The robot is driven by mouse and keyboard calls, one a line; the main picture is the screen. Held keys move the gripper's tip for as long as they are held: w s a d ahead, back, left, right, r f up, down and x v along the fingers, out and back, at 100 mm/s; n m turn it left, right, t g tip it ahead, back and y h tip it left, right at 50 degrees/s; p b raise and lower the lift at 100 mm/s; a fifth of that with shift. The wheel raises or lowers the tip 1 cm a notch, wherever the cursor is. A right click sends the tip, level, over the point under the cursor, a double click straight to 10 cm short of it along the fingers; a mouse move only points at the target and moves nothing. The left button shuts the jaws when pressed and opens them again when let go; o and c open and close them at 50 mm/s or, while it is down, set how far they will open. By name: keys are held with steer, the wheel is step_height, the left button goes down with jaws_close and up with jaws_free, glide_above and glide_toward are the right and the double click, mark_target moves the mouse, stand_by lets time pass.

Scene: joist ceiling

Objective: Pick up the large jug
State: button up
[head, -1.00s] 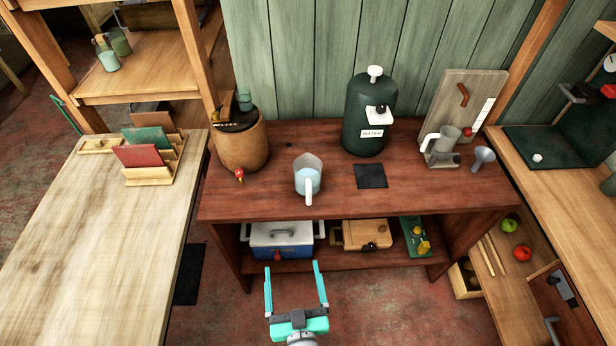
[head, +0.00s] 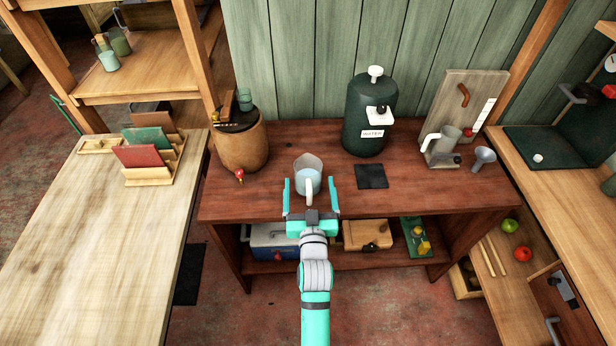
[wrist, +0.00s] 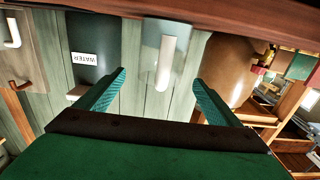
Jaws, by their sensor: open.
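A translucent grey jug (head: 307,164) with a white handle stands upright on the dark red wooden bench (head: 230,203), its handle facing me. It seems to hold pale blue liquid. In the wrist view the jug (wrist: 185,50) and its handle show between my fingers. My gripper (head: 310,183) is open and empty, its fingers on either side of the handle, with gaps showing on both sides; whether it is at the handle's depth is unclear. A second grey jug with a white handle (head: 446,142) stands at the bench's right.
A dark green water dispenser (head: 364,112) stands behind right of the jug, with a dark square mat (head: 371,176) in front. A brown keg (head: 242,147) stands to the left. A funnel (head: 483,158) is at far right. A cooler (head: 272,240) sits on the lower shelf.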

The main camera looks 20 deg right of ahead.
steer(key=shift+x, duration=3.2)
steer(key=c, duration=1.9)
steer(key=shift+c, duration=0.2)
